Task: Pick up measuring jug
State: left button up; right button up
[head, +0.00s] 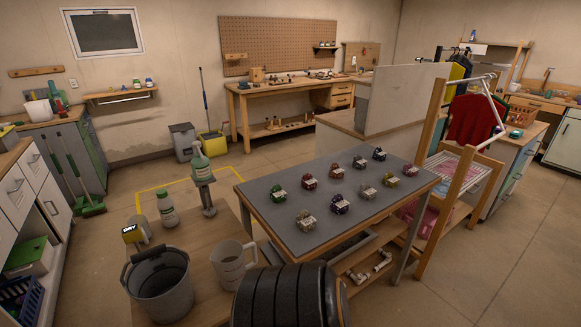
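The measuring jug (229,268) is a pale grey, see-through jug with a handle on its right side. It stands upright on the low wooden table (188,238) at the lower middle of the head view. Its lower right is close to a large black ribbed shape at the bottom edge. Neither of my grippers shows in the head view, and nothing is seen touching the jug.
A grey bucket (160,287) stands just left of the jug. A white bottle with a green cap (167,209) and a yellow-and-black item (136,231) stand behind. A grey-topped table (322,215) with several small colored items is to the right.

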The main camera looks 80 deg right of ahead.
aim_at(227, 258)
jog(key=z, duration=2.1)
